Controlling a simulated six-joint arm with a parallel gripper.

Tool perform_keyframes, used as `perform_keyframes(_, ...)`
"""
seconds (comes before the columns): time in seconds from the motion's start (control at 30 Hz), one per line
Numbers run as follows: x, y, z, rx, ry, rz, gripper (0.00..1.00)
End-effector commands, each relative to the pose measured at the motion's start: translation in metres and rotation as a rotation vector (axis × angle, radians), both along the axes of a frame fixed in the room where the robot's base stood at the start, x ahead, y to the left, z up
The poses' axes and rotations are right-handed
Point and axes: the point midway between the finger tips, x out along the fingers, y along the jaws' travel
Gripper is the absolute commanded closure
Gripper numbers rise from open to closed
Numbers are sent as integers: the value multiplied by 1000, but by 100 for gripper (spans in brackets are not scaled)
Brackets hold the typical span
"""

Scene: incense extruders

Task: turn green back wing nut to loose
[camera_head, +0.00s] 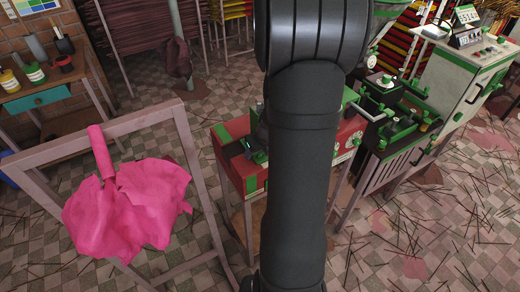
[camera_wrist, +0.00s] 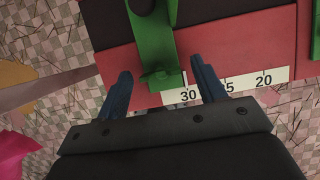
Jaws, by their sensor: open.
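In the wrist view, my gripper (camera_wrist: 162,88) is open, with one blue finger on each side of a green wing-shaped piece (camera_wrist: 161,78). This piece looks like the green wing nut, but I cannot tell whether it is the back one. It sits at the lower end of a green bracket (camera_wrist: 154,35) on a red machine (camera_wrist: 116,68). Gaps show between the piece and both fingers. In the head view, the red machine (camera_head: 229,142) stands behind my arm, which hides much of it and the wing nut.
A white scale strip (camera_wrist: 240,84) with numbers lies right of the piece. A green-and-white cabinet (camera_head: 455,85) and dark equipment stand at right. Sticks litter the tiled floor.

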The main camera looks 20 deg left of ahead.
Motion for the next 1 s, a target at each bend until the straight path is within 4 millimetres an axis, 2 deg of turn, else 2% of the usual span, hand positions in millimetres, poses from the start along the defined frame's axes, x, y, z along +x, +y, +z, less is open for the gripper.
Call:
perform_keyframes(0.03, 0, 0, 0, 0, 0, 0, 42)
perform_keyframes(0.23, 0, 0, 0, 0, 0, 0, 81)
perform_keyframes(0.67, 1, -1, 0, 0, 0, 80, 81)
perform_keyframes(1.0, 2, -2, 0, 0, 1, 352, 81)
